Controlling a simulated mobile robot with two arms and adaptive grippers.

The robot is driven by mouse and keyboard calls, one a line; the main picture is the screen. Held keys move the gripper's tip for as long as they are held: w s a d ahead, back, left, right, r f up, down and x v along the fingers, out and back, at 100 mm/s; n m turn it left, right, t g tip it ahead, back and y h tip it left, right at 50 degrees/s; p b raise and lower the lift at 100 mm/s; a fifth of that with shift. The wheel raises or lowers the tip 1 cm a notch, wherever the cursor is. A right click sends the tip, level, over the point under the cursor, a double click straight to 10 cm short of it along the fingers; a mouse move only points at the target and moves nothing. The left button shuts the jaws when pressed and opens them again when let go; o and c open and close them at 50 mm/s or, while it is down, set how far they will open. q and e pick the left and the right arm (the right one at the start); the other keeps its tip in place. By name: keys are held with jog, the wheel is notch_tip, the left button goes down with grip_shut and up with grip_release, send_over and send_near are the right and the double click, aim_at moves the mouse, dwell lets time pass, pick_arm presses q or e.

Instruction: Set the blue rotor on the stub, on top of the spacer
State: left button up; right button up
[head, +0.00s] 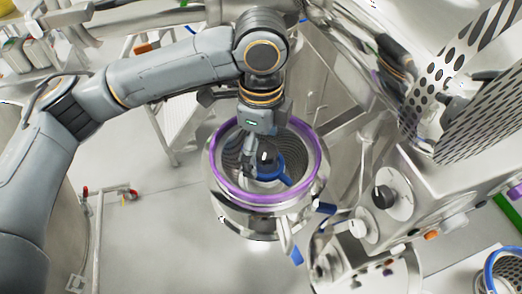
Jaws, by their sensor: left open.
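The blue rotor (272,171) is inside the round steel housing with a purple rim (216,168), low near its middle. A dark hub stands up at the rotor's centre. My left gripper (250,166) reaches down into the housing from above, with its fingers at the left side of the rotor. It is open, and I cannot tell whether a finger touches the rotor. The stub and the spacer cannot be made out; the rotor and gripper cover that area. My right gripper is not in view.
A steel machine with dark knobs (384,197) and perforated screens (480,100) stands close on the right. A blue-rimmed mesh basket (488,271) is at the lower right. A floor-standing rail frame (97,230) is at the left. Open floor lies left of the housing.

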pick_arm(q)
notch_tip(320, 180, up, 10)
jog(key=shift+r, duration=0.2)
jog(key=shift+s+f, duration=0.1)
dwell(0.6)
